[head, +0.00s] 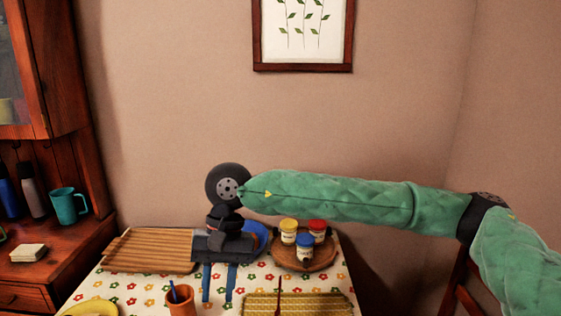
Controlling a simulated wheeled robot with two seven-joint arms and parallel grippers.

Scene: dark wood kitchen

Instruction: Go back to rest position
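My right arm reaches in from the right in a green padded sleeve and bends down at a black wrist. My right gripper (217,294) points down over the table, its two blue fingers apart with only the flowered cloth visible between them. It hangs to the right of an orange-brown cup (179,303) that holds a blue item. My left gripper is not in view.
The table's flowered cloth (136,290) carries a ribbed wooden tray (150,252), a blue plate (261,236) partly hidden by my gripper, a round wooden tray (290,265) with three lidded jars, a woven mat (322,305) and a yellow item (93,308). A wooden cabinet (52,80) stands left.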

